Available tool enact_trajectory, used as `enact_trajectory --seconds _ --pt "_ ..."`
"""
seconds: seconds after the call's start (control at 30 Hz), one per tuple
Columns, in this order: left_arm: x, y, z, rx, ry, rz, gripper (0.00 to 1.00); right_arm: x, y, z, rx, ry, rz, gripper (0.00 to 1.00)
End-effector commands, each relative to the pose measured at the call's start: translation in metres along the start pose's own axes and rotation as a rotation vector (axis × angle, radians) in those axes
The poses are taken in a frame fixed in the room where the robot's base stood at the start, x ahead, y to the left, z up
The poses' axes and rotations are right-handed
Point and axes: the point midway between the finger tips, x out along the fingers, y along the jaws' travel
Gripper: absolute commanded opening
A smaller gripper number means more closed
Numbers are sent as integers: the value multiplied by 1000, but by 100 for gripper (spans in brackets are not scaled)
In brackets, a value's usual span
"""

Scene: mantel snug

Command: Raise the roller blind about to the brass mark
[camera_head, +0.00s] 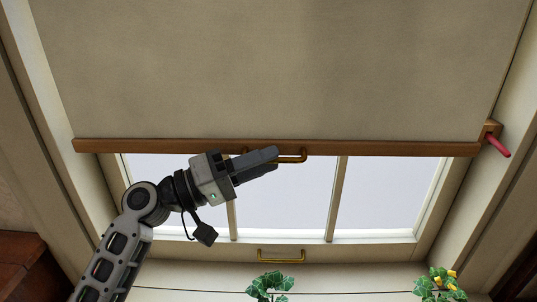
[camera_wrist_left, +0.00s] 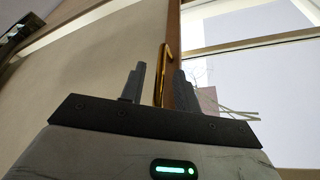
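The cream roller blind (camera_head: 280,70) hangs over the upper part of the window. Its wooden bottom bar (camera_head: 390,149) runs across and carries a brass pull handle (camera_head: 303,156). My left gripper (camera_head: 276,160) is at the handle, hiding part of it. In the left wrist view, the handle (camera_wrist_left: 161,75) shows between the two parted fingers (camera_wrist_left: 160,82), with visible space on the left finger's side. The wooden bar (camera_wrist_left: 183,65) is just behind. I cannot clearly make out a brass mark. My right gripper is not in view.
A red peg (camera_head: 498,146) sticks out at the right end of the bar. A second brass handle (camera_head: 281,260) is on the lower window frame. Leafy plants (camera_head: 268,285) stand below, one at the right (camera_head: 440,284) with yellow flowers.

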Motion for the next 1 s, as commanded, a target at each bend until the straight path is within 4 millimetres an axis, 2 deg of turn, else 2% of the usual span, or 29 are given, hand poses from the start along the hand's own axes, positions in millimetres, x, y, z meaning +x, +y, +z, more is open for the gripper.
enact_trajectory --seconds 0.13,0.43,0.47,0.57,0.83,1.0 --pt "12 0 0 0 1 0 32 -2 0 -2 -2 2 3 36" --pt "14 0 0 1 1 -1 32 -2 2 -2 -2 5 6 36" --pt "13 0 0 1 1 -1 29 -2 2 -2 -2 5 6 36" --pt "13 0 0 1 1 -1 1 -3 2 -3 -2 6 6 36" --pt "15 3 -1 1 -2 1 0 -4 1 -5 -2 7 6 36" --pt "29 22 -9 -1 -19 13 0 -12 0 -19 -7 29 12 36"
